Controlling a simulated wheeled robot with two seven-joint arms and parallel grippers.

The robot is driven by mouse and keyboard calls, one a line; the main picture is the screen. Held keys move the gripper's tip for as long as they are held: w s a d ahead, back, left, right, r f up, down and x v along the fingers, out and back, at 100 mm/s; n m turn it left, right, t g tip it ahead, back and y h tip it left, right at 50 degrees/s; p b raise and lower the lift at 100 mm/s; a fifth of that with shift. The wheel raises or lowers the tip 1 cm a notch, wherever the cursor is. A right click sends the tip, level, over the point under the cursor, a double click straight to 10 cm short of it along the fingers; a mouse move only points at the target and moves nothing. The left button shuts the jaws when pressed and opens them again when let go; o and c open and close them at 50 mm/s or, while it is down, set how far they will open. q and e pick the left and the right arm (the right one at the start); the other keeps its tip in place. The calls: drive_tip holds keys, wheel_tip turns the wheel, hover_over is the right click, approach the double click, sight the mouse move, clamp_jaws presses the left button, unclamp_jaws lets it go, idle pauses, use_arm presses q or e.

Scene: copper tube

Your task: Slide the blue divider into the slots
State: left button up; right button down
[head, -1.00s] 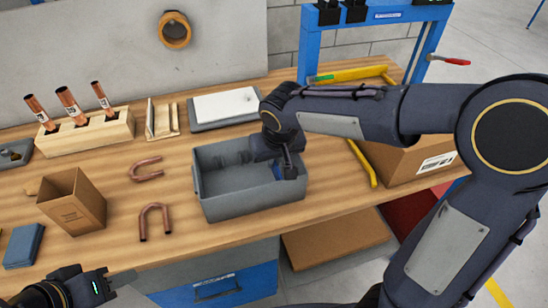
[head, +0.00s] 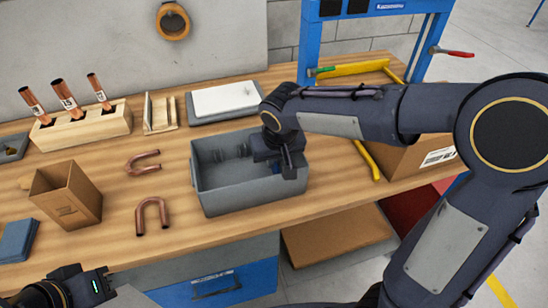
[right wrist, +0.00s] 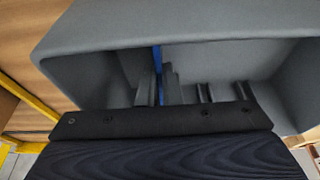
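The grey bin (head: 215,190) stands on the workbench near its front edge. My right gripper (head: 290,168) reaches down into the bin at its right end. Only a small patch of the blue divider (head: 276,169) shows beside the fingers in the head view. In the right wrist view the divider (right wrist: 158,75) is a thin upright blue strip inside the bin, close to grey ribs (right wrist: 205,93).
Copper U-bends (head: 153,217) lie left of the bin, beside an open cardboard box (head: 68,195). A wooden block (head: 85,126) holds copper tubes at the back. A white-topped grey tray (head: 224,102) lies behind the bin. A large cardboard box (head: 405,160) stands to the right.

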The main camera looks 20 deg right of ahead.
sight(277, 167)
drive_tip(key=shift+f, duration=0.3)
drive_tip(key=c, duration=1.5)
unclamp_jaws()
drive_tip(key=shift+c, duration=0.2)
drive_tip(key=v, duration=0.7)
drive_tip(key=shift+s+r, duration=0.15)
drive_tip(key=shift+r, duration=0.25)
